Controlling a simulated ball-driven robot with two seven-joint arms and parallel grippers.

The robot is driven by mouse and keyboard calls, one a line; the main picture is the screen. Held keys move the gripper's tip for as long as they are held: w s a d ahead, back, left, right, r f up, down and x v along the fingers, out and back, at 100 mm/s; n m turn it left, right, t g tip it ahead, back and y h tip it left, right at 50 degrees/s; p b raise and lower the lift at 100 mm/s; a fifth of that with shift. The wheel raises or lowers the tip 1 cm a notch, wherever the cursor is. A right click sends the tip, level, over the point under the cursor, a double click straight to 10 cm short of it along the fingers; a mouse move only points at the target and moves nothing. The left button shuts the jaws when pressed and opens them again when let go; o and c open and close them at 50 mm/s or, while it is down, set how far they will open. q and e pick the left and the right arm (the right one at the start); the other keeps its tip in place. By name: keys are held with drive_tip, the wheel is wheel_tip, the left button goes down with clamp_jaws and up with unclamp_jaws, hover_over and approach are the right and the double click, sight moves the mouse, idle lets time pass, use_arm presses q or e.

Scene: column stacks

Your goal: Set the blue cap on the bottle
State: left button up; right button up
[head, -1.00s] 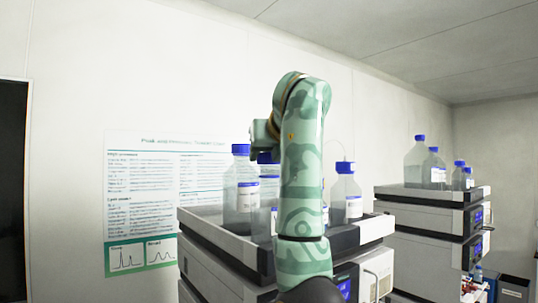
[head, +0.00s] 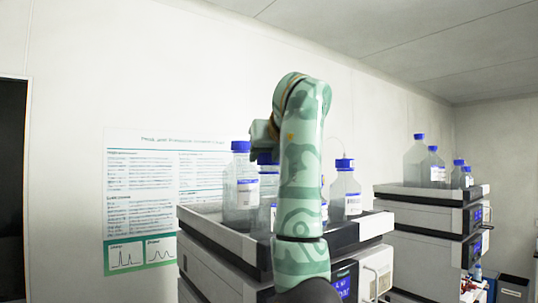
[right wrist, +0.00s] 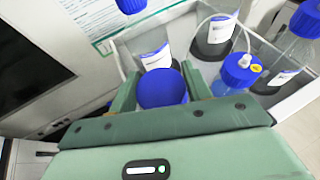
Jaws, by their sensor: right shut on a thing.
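My right gripper (right wrist: 163,92) is shut on the blue cap (right wrist: 162,88) in the right wrist view. Its green fingers lie on either side of the cap. A clear bottle with a white label (right wrist: 155,56) shows just beyond the cap. I cannot tell whether the cap touches a bottle neck. In the head view, my green-patterned right arm stands in front of the bottles and hides most of the gripper area. A blue cap shows beside the arm (head: 267,158), above a partly hidden bottle (head: 268,185). My left gripper is not in view.
Other capped bottles stand close by in the grey tray (head: 205,219), at left (head: 241,190) and right of my arm (head: 345,190). A blue cap with a tube fitting (right wrist: 240,72) is near the right finger. A second instrument stack (head: 430,211) stands at right.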

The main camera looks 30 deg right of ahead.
drive_tip(key=shift+f+b, duration=0.4)
idle(0.4)
drive_tip(key=o, duration=1.1)
drive_tip(key=shift+s, duration=0.1)
drive_tip(key=b+v, duration=1.1)
drive_tip(key=v, duration=0.5)
drive_tip(key=shift+a, duration=0.15)
